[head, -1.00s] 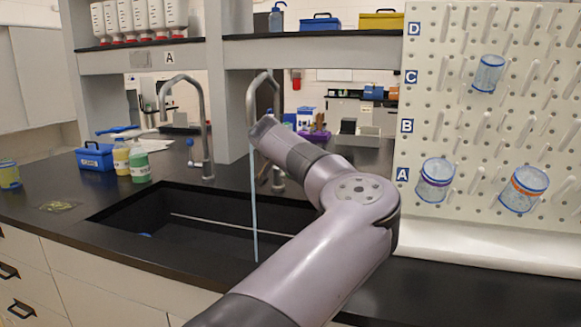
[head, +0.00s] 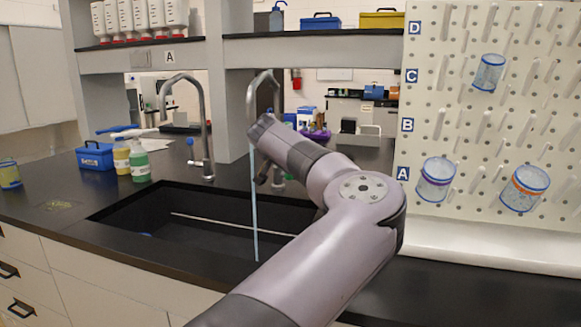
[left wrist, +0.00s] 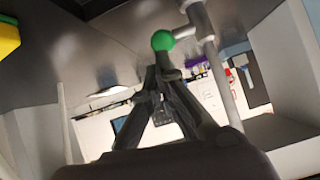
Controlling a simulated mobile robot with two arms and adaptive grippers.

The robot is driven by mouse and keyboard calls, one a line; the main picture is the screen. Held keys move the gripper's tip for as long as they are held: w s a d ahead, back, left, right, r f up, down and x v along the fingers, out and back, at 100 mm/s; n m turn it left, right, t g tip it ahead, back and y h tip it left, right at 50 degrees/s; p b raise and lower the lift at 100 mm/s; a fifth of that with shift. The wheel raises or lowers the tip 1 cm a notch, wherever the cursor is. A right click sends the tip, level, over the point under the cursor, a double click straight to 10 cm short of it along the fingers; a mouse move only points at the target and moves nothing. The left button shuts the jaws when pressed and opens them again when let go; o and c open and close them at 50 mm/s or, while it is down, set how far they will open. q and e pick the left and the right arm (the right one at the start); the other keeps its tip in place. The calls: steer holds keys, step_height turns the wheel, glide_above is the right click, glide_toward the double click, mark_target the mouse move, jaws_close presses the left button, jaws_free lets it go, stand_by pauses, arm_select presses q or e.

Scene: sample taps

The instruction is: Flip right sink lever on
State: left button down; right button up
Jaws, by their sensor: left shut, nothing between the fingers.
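The right sink tap (head: 251,97) is a grey gooseneck, its lower part mostly hidden behind my left arm. A thin pale blue stream (head: 255,215) runs from it down into the sink (head: 150,215). In the left wrist view, the tap post (left wrist: 212,65) carries a lever (left wrist: 190,30) with a green ball end (left wrist: 162,40). My left gripper (left wrist: 162,72) is shut and empty, its fingertips close to the green ball; I cannot tell whether they touch. My right gripper is not in view.
The left tap (head: 206,110) with a blue knob (head: 189,141) stands beside it. Bottles (head: 139,162) and a blue box (head: 95,156) stand left of the sink. A pegboard (head: 480,130) with beakers rises at the right; a shelf (head: 310,48) hangs above.

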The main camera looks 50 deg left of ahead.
arm_select(q)
steer(key=v, duration=1.1)
steer(key=shift+d, duration=0.15)
